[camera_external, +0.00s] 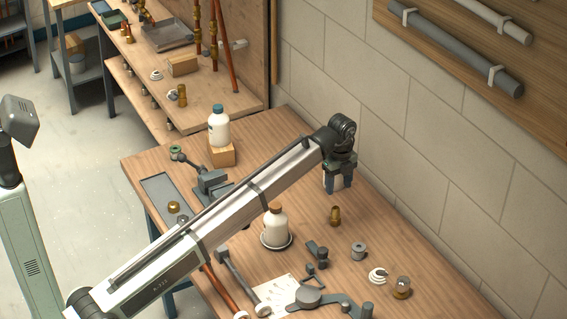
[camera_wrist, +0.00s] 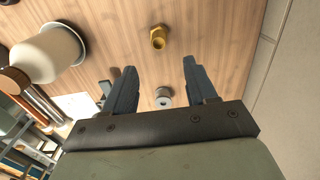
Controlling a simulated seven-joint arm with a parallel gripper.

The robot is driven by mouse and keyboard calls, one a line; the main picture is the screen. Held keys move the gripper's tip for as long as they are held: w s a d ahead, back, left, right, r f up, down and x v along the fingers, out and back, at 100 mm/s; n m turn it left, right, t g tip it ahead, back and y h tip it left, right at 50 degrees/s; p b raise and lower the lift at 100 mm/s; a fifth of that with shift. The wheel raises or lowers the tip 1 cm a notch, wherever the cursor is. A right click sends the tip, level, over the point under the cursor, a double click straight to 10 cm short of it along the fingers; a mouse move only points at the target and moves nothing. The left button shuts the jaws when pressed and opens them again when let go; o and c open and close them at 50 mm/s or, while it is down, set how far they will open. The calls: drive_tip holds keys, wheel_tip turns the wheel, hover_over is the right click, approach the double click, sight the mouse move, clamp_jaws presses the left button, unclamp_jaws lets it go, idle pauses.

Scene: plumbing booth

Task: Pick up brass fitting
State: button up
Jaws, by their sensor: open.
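The brass fitting (camera_external: 335,215) stands on the wooden workbench, to the right of a white bottle with a brown cap. In the wrist view the brass fitting (camera_wrist: 158,38) shows as a gold hexagonal piece with a dark bore, beyond the fingertips and roughly centred between them. My gripper (camera_external: 337,186) hangs above the bench, behind and above the fitting in the external view. In the wrist view my gripper (camera_wrist: 160,64) has its two dark fingers apart with nothing held between them.
The white bottle (camera_external: 274,226) stands on a dish left of the fitting. A grey spool (camera_external: 359,251), dark clamp parts (camera_external: 317,252) and a white coil (camera_external: 377,276) lie toward the front. The block wall (camera_external: 440,150) runs close along the right. Bare wood surrounds the fitting.

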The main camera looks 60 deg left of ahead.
sight(336, 207)
wheel_tip(336, 207, down, 6)
drive_tip(key=shift+r, duration=0.15)
drive_tip(key=shift+s+a+f, duration=0.1)
drive_tip(key=shift+f, duration=1.2)
drive_tip(key=shift+a+f, duration=0.1)
drive_tip(key=shift+f, duration=1.2)
clamp_jaws()
